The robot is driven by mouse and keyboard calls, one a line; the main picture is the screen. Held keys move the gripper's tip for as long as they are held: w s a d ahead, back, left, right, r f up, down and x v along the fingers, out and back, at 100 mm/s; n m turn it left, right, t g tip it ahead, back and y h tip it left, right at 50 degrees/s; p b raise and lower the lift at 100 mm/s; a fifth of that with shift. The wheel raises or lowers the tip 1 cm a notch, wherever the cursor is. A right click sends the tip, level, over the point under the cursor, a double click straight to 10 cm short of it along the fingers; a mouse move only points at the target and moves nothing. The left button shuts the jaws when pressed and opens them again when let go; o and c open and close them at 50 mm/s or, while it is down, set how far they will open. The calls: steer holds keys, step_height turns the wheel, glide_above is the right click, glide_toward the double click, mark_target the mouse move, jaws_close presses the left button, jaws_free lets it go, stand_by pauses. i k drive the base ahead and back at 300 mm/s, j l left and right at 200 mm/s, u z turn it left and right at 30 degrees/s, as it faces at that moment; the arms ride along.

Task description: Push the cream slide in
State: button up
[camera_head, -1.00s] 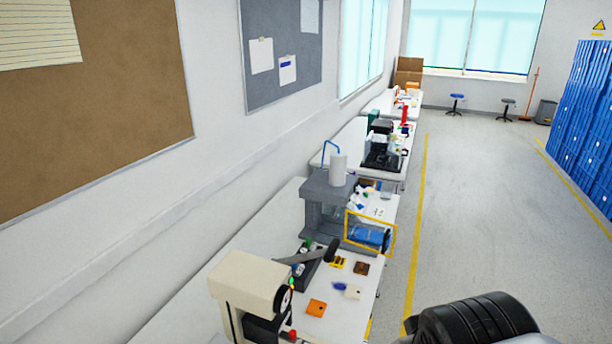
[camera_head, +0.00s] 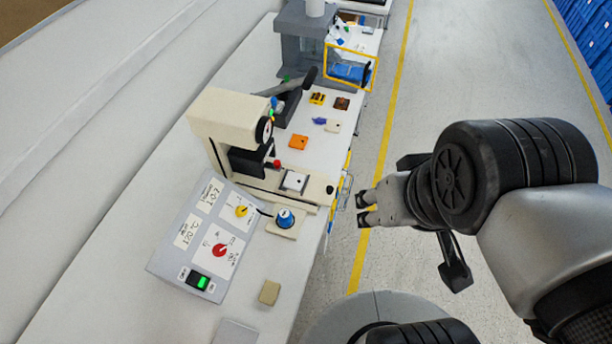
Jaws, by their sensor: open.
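The cream press (camera_head: 230,125) stands on the white bench. Its cream slide (camera_head: 318,188) sticks out from the base toward the bench's right edge and carries a small white plate (camera_head: 294,181). My gripper (camera_head: 361,209) is open and empty. It appears to the right of the slide's outer end, past the bench edge with floor behind it, and apart from the slide. The inner end of the slide is hidden by the press head.
A control box (camera_head: 207,240) with yellow and red knobs and a green-lit switch stands in front of the press. A blue knob (camera_head: 285,218) on a cream base and a tan block (camera_head: 269,292) are nearby. An orange piece (camera_head: 298,142) lies beyond.

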mark_target(316, 190)
steer(key=i+l+u, duration=0.35)
steer(key=l, duration=0.3)
steer(key=i+l+u, duration=0.15)
steer(key=l, duration=0.2)
